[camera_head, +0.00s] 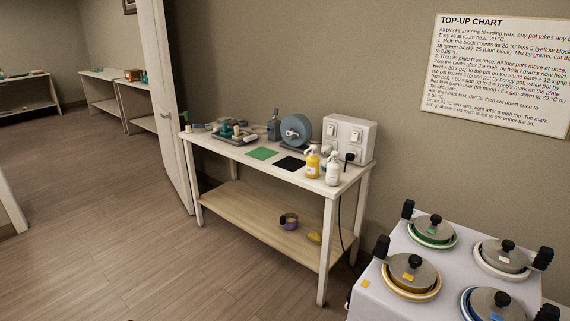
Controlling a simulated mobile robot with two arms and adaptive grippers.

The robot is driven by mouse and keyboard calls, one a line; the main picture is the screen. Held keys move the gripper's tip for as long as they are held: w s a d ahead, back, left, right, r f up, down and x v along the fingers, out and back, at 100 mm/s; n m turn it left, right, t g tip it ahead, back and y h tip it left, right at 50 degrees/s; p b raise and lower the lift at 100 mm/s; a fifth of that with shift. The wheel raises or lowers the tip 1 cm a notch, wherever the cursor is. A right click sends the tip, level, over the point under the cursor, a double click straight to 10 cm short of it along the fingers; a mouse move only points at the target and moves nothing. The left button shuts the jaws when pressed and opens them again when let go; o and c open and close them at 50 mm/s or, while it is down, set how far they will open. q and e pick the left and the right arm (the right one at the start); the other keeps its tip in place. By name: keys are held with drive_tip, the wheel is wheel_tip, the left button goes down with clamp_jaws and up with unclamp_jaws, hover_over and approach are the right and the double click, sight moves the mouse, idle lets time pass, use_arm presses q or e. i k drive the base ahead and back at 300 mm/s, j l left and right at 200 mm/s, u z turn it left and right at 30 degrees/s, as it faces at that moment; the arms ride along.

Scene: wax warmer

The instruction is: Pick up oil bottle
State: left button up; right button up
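A yellow bottle (313,164) with a pale top stands upright at the front right of the white table (215,146). A white pump bottle (333,171) stands upright just right of it. A blue-grey bottle (273,128) stands further back, left of a round blue device (296,132). The labels are too small to read, so I cannot tell which one is the oil bottle. Neither of my grippers is in view.
A white socket box (349,138) stands behind the bottles. Green (262,153) and black (290,164) mats lie left of them. Several lidded pots, including a yellow-rimmed one (410,278), stand on a nearer table. An open door (165,110) is left; the wooden floor (110,220) is clear.

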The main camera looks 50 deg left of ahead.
sight(312, 166)
drive_tip(key=u, duration=1.3)
drive_tip(key=i+j, duration=0.2)
drive_tip(key=j, duration=0.15)
drive_tip(key=i+j+z, duration=0.1)
drive_tip(key=j, duration=0.2)
drive_tip(key=i+j, duration=0.25)
drive_tip(key=i+j+z, duration=0.15)
drive_tip(key=j, duration=0.3)
drive_tip(key=i+j, duration=0.15)
drive_tip(key=j, duration=0.25)
drive_tip(key=i+j+z, duration=0.1)
drive_tip(key=j, duration=0.25)
drive_tip(key=i+j+z, duration=0.15)
drive_tip(key=i, duration=0.25)
drive_tip(key=i+j+z, duration=0.15)
drive_tip(key=i, duration=0.3)
drive_tip(key=i+j+z, duration=0.15)
drive_tip(key=i+j, duration=0.15)
drive_tip(key=i, duration=0.1)
